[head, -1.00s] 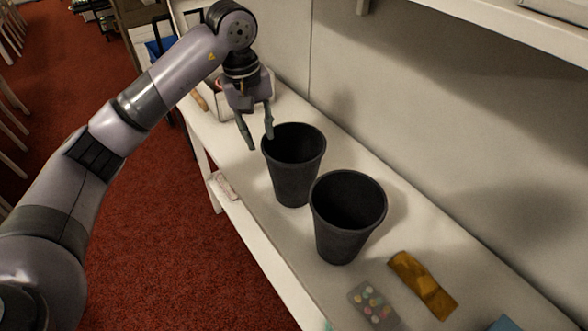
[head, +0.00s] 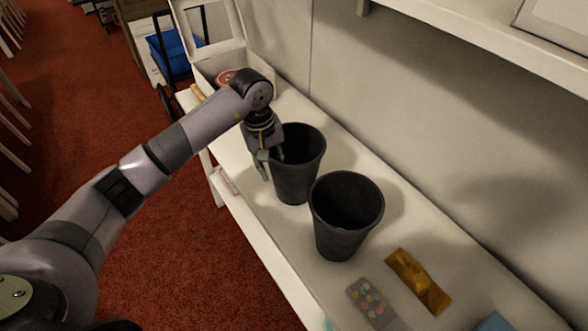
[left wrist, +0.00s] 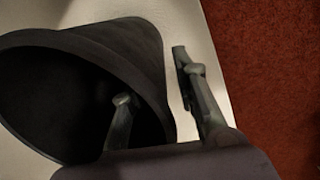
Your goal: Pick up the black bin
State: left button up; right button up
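Two black bins stand upright on the white table: a farther one (head: 298,178) and a nearer one (head: 340,232). My left gripper (head: 271,167) is at the left rim of the farther bin, fingers pointing down. In the left wrist view this bin (left wrist: 148,60) fills the left side. One finger is inside its mouth and the other is outside the wall, so the open gripper (left wrist: 151,76) straddles the rim. A gap shows between the outer finger and the wall; whether the inner finger touches is unclear. My right gripper is not in view.
The white table (head: 285,258) runs along a wall, with a shelf (head: 480,45) above. Near the front lie a brown-gold packet (head: 418,282) and a grey tray with coloured dots (head: 371,303). A white box (head: 215,65) stands at the far end. Red carpet is left.

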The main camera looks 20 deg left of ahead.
pick_arm(q)
jog(key=shift+c, duration=0.4)
grip_shut()
